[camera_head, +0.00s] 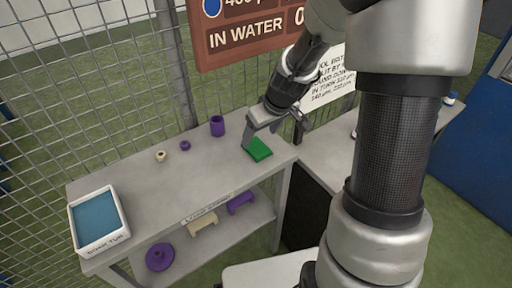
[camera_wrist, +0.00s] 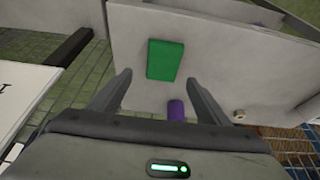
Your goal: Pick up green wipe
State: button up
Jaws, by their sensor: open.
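The green wipe (camera_head: 258,149) is a flat rectangular pad lying on the grey bench top, near its right end. In the wrist view the green wipe (camera_wrist: 165,60) lies ahead of the fingertips, between their lines. My gripper (camera_head: 272,138) is above the bench beside the wipe. In the wrist view my gripper (camera_wrist: 161,77) has its two fingers wide apart with nothing between them. The wipe appears free of the fingers; the exact height gap cannot be told.
A purple cup (camera_head: 217,126), a small purple piece (camera_head: 185,145) and a beige ring (camera_head: 160,156) stand left along the bench. A white tub with blue water (camera_head: 97,222) is at the far left end. The lower shelf (camera_head: 222,240) holds purple and beige parts. Wire mesh fencing stands behind.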

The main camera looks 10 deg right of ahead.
aim_at(255, 145)
jog(key=shift+b+x, duration=0.45)
jog(key=shift+x, duration=2.05)
jog(key=shift+s+a+f, duration=0.1)
jog(key=shift+s+f, duration=0.05)
jog(key=shift+f, duration=0.05)
jog(key=c, duration=1.1)
notch_tip(255, 145, up, 10)
jog(key=shift+r+p, duration=0.15)
jog(key=shift+p, duration=1)
jog(key=shift+c, duration=0.2)
